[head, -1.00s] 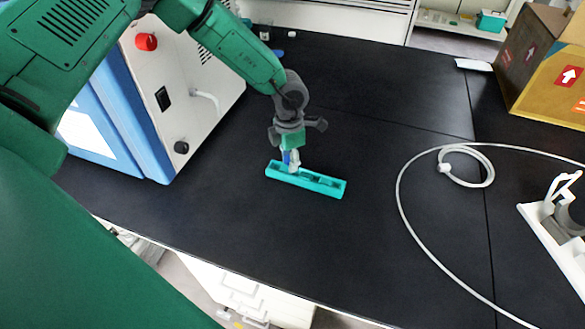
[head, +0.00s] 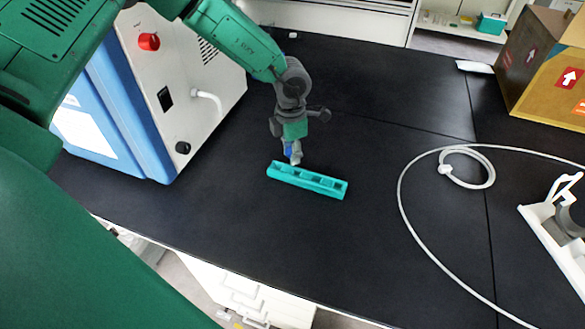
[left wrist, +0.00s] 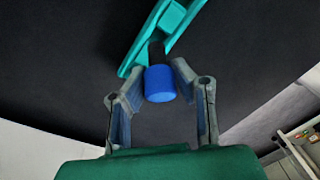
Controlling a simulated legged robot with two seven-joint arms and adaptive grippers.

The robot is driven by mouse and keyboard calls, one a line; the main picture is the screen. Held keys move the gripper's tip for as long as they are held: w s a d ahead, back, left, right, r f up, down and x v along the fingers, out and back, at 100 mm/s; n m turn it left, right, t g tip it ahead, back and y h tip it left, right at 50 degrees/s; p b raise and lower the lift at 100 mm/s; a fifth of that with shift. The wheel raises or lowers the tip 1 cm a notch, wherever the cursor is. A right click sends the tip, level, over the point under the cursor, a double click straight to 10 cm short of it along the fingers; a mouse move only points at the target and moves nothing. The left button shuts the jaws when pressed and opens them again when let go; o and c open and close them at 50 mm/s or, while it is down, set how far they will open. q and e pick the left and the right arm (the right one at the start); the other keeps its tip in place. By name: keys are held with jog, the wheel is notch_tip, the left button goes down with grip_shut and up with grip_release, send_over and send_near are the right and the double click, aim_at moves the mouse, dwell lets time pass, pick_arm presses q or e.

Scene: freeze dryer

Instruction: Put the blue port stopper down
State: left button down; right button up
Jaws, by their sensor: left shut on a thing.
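The blue port stopper (left wrist: 160,84) has a blue cap and a dark end, and sits between my left fingertips in the left wrist view. My left gripper (left wrist: 156,82) is shut on it. In the head view my left gripper (head: 292,156) hangs at the far edge of a turquoise rack (head: 322,187), near its left end, with a bit of the blue stopper (head: 288,147) showing. The rack also shows in the left wrist view (left wrist: 172,20), behind the stopper's dark end. Whether the stopper touches the rack cannot be told. My right gripper is not in view.
A white and blue machine (head: 190,120) with a red knob (head: 149,42) stands left of the rack. A white hose (head: 400,200) loops over the black bench (head: 230,230) at the right. A cardboard box (head: 540,70) stands at the back right. Bench in front of the rack is clear.

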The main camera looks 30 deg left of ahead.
aim_at(292, 174)
pick_arm(q)
jog(key=shift+d+f+p, duration=0.15)
jog(key=shift+f+p, duration=0.2)
jog(key=shift+f, duration=2.55)
jog(key=c, duration=1.3)
grip_release()
jog(key=shift+s+f, duration=0.1)
jog(key=shift+c, duration=0.2)
jog(key=shift+f, duration=0.1)
jog(key=shift+f+b, duration=0.1)
jog(key=shift+b, duration=0.2)
jog(key=r, duration=0.4)
jog(key=a+r, duration=0.1)
jog(key=r, duration=0.9)
jog(key=shift+w+a+b, duration=0.2)
jog(key=shift+w+b, duration=0.05)
jog(key=shift+b, duration=0.1)
